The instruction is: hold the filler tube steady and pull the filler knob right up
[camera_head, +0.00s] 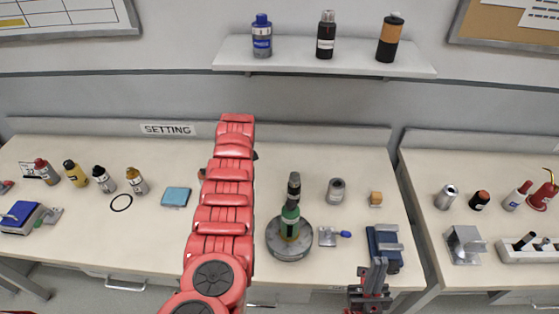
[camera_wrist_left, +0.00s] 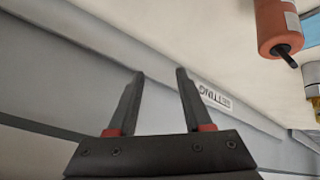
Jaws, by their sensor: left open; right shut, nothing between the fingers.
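A green tube (camera_head: 290,224) stands upright on a round grey base (camera_head: 289,248) on the middle table. A dark knob-like top (camera_head: 294,186) sits on it; I take these for the filler tube and filler knob. My right gripper (camera_head: 377,262) is shut and empty, at the table's front edge, right of the tube and apart from it. My left arm reaches up left of the tube and hides its own gripper in the head view. In the left wrist view my left gripper (camera_wrist_left: 160,72) is open and empty, pointing towards the grey back panel.
Several bottles (camera_head: 103,179) line the left. A wall shelf (camera_head: 345,63) hangs above; another table is at right.

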